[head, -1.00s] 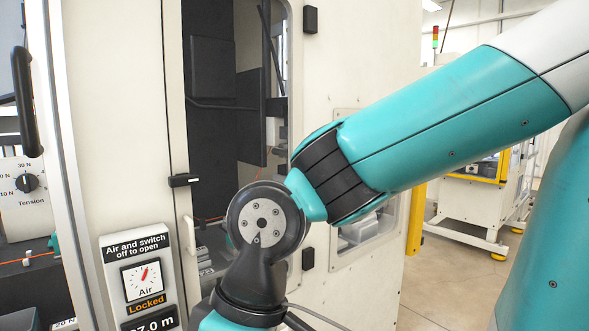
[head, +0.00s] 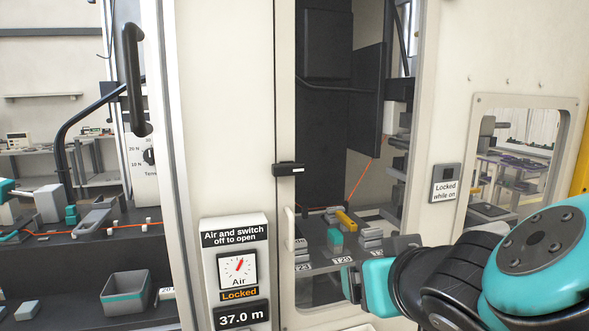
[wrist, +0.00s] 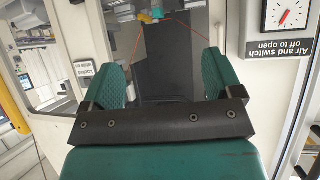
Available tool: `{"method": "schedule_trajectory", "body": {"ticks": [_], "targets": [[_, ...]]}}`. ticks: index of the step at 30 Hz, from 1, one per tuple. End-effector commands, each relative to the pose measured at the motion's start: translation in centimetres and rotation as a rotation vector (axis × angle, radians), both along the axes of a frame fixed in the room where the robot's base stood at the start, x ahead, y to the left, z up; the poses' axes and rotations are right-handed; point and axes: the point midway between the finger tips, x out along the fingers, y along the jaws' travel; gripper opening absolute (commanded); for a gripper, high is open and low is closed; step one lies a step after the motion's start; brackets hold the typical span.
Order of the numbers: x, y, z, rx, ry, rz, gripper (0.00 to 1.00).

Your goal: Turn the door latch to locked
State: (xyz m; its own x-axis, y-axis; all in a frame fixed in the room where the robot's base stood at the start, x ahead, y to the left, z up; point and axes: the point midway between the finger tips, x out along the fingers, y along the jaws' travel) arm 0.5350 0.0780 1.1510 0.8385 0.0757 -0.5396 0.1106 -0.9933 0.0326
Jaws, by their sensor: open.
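A small black latch-like block (head: 289,169) with a white mark sits at the left edge of the tall glazed door (head: 284,90). I cannot tell its turn position for sure. A pale upright handle (head: 290,228) is below it. My gripper (head: 352,284) is low and to the right of the latch in the head view, in front of the door's lower part. In the wrist view, my gripper (wrist: 163,78) is open and empty, with green pads apart and the dark door opening beyond. I cannot make out the latch there.
Left of the door, a panel (head: 235,235) has an air gauge, a lit "Locked" sign and a "37.0 m" readout. A "Locked while on" switch (head: 445,183) is on the right wall beside a window (head: 515,160). A black handle (head: 131,80) stands out at left.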

Motion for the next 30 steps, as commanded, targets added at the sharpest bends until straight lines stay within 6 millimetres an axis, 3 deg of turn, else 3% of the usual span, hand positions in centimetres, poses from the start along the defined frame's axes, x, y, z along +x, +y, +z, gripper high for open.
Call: {"method": "schedule_trajectory", "body": {"ticks": [1, 6, 10, 14, 22, 30], "targets": [[0.0, 1.7, 1.8, 0.017, -0.118, 0.031, 0.85], [-1.0, 5.5, 7.7, 0.1, -0.427, 0.122, 0.85], [-2.0, 6.9, 10.0, 0.135, -0.532, 0.168, 0.85], [-1.8, 7.3, 10.9, 0.14, -0.56, 0.176, 0.85], [0.8, 7.8, 11.2, 0.133, -0.551, 0.174, 0.85], [5.9, 9.2, 11.1, 0.138, -0.553, 0.168, 0.85]]}}
